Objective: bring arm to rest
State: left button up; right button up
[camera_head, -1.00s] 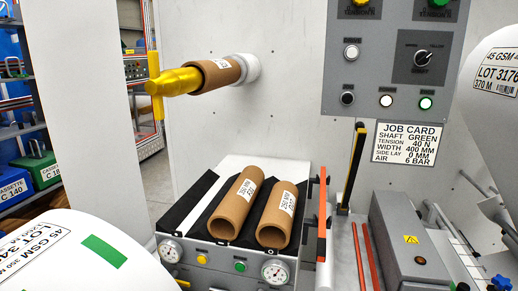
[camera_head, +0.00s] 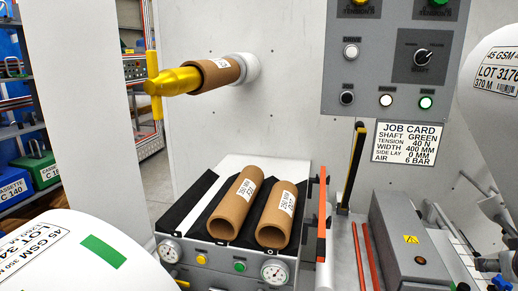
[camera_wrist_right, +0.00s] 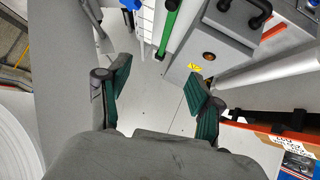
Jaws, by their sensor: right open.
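My right gripper (camera_wrist_right: 158,90) shows in the right wrist view with its two green-padded fingers spread apart and nothing between them. Beyond the fingers lies a plain light grey surface. A grey box with a yellow warning label (camera_wrist_right: 194,67) is just past the right finger. My right gripper is not clearly seen in the head view. My left gripper is in neither view.
In the head view, two cardboard cores (camera_head: 236,203) lie on a black-and-white tray. A yellow-ended shaft (camera_head: 176,81) carries another core. White rolls (camera_head: 62,255) stand left and right. In the wrist view, a green bar (camera_wrist_right: 169,28) and orange-edged panel lie ahead.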

jog(key=s+a+f+n+g+y, duration=0.1)
jog(key=s+a+f, duration=0.3)
jog(key=f, duration=0.3)
jog(key=s+a+f+n+g+y, duration=0.1)
jog(key=s+a+f, duration=0.25)
jog(key=f, duration=0.45)
jog(key=s+a+f+n+g, duration=0.1)
jog(key=s+a+f, duration=0.25)
jog(key=f, duration=0.35)
jog(key=s+a+f+n+g+y, duration=0.1)
jog(key=s+a+f, duration=0.3)
jog(key=a, duration=0.5)
jog(key=s+a+f+n+g+y, duration=0.1)
jog(key=s+a+f+y, duration=0.1)
jog(key=s+a, duration=0.6)
notch_tip(320, 180, down, 22)
jog(key=g+p, duration=0.2)
jog(key=p, duration=0.1)
jog(key=s+d+f+p, duration=0.2)
jog(key=s+f, duration=1.3)
jog(key=s, duration=0.1)
jog(key=shift+s+d+g, duration=0.25)
jog(key=shift+s+g, duration=0.15)
